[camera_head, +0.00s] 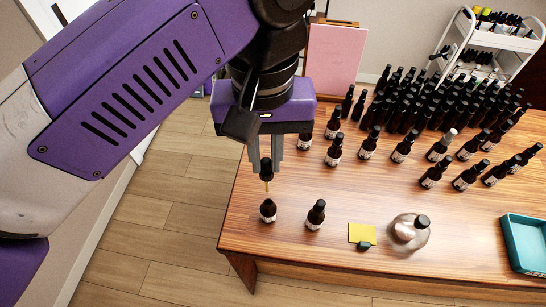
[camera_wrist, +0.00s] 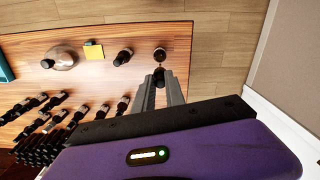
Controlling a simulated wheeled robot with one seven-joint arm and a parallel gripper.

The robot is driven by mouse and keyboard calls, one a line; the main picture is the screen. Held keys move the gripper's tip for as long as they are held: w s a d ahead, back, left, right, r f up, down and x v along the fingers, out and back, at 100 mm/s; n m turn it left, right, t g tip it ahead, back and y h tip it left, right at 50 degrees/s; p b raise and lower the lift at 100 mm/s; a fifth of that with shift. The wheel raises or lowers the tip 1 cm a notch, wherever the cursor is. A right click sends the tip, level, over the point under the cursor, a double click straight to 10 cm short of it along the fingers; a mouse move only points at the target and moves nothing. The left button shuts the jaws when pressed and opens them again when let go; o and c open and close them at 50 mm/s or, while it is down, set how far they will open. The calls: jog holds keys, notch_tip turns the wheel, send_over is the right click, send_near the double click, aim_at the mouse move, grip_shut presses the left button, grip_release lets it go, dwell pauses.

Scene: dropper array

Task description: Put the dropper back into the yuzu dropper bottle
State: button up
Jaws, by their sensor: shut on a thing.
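My gripper (camera_head: 265,158) is shut on a dropper (camera_head: 266,168) with a black top, and its thin amber-coloured stem points down. The dropper hangs above a small dark bottle (camera_head: 268,211) with a pale label, near the left front corner of the table. A small gap shows between the stem and the bottle's neck. In the wrist view, my gripper (camera_wrist: 168,80) holds the black dropper top (camera_wrist: 159,75), and the bottle (camera_wrist: 160,55) shows just beyond it. The labels are too small to read, so I cannot confirm which is yuzu.
A similar capped bottle (camera_head: 316,214) stands just right of it on the wooden table (camera_head: 345,190). A yellow note (camera_head: 361,233), a round glass flask (camera_head: 409,231) and a teal tray (camera_head: 524,243) lie farther right. Many dark bottles (camera_head: 435,105) crowd the back.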

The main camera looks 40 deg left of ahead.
jog(key=shift+f+b, duration=0.15)
jog(key=shift+b, duration=0.35)
jog(key=shift+f+b, duration=0.25)
jog(key=shift+b, duration=0.1)
notch_tip(320, 180, down, 3)
jog(key=b, duration=0.3)
jog(key=shift+f+b, duration=0.1)
jog(key=shift+b, duration=0.8)
dwell(0.5)
jog(key=shift+f+b, duration=0.8)
jog(key=shift+f+b, duration=1.25)
jog(key=shift+f, duration=0.2)
jog(key=shift+f, duration=0.1)
